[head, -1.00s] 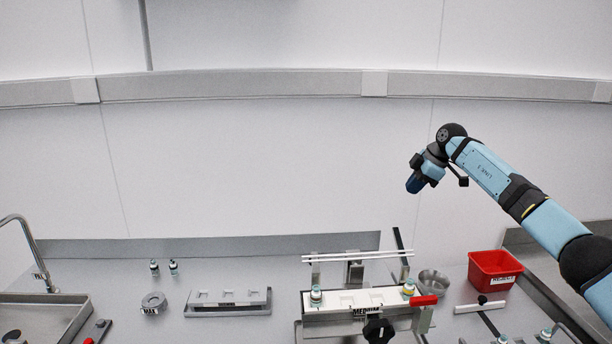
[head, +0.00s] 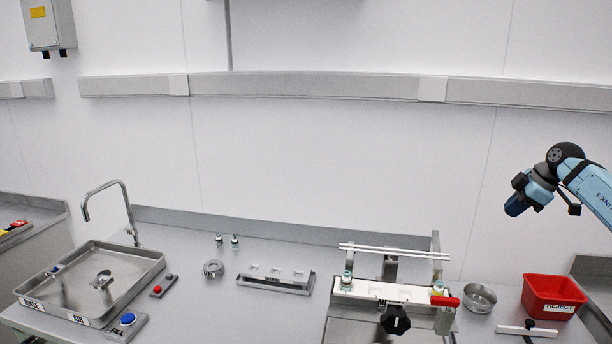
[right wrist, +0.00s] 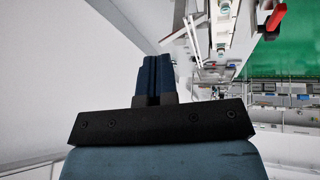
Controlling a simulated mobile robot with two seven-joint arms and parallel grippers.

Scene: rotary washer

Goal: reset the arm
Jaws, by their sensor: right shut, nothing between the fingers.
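My right arm comes in from the right edge of the head view, raised in front of the wall above the bench. Its gripper (head: 516,206) points down and to the left, well above the red bin and clear of everything. In the right wrist view the two dark blue fingers (right wrist: 155,62) are together with nothing between them. My left gripper is in neither view.
The steel bench holds a sink tray (head: 150,262) with a tap (head: 108,186) at left, a slotted block (head: 277,278), a fixture with a black knob (head: 395,320), a steel bowl (head: 480,298) and a red reject bin (head: 553,295).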

